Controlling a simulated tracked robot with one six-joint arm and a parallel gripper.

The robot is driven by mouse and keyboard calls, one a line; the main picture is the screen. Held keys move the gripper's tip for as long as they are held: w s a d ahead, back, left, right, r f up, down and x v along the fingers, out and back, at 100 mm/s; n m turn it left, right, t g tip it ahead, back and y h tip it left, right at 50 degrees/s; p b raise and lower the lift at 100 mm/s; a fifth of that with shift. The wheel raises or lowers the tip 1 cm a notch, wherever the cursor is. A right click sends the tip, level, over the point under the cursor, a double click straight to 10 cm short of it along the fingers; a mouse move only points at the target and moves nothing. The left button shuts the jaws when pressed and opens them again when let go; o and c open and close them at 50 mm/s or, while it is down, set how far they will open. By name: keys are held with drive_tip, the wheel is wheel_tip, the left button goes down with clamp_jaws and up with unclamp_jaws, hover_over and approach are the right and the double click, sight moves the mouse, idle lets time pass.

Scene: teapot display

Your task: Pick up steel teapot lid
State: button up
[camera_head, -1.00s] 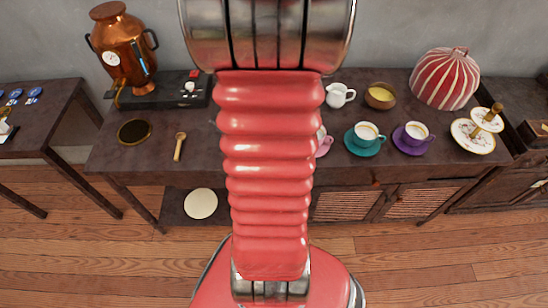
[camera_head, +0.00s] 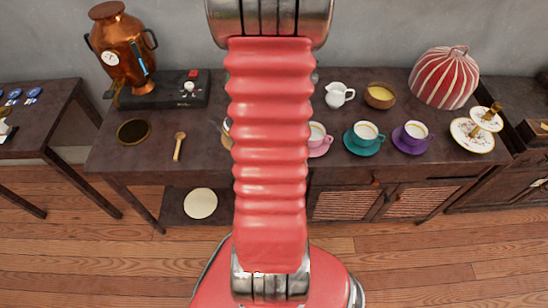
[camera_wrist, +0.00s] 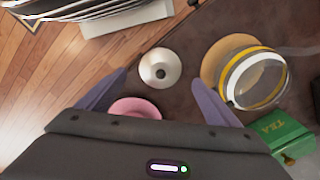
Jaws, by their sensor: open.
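A pale round piece with a small dark knob at its middle, which looks like the steel teapot lid (camera_wrist: 160,58), lies on the dark tabletop in the wrist view. My gripper (camera_wrist: 158,77) is open, with one dark finger on each side of the lid and nothing between them that it holds. I cannot tell how high the fingertips are above it. In the head view my own arm hides the middle of the table, and the lid and gripper do not show there.
In the wrist view a pink saucer (camera_wrist: 135,106) is close to the lid, with a gold-banded glass vessel (camera_wrist: 253,78) and a green tea box (camera_wrist: 283,138) at the right. In the head view a copper urn (camera_head: 122,45), a teal cup set (camera_head: 365,138) and a striped tea cosy (camera_head: 444,78) stand around.

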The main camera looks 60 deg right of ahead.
drive_tip(key=shift+f, duration=0.1)
drive_tip(key=shift+f, duration=2.5)
drive_tip(key=shift+c, duration=0.5)
drive_tip(key=c, duration=1)
drive_tip(key=shift+r, duration=0.2)
drive_tip(key=shift+c, duration=0.2)
wheel_tip(320, 180, up, 10)
drive_tip(key=shift+f, duration=0.15)
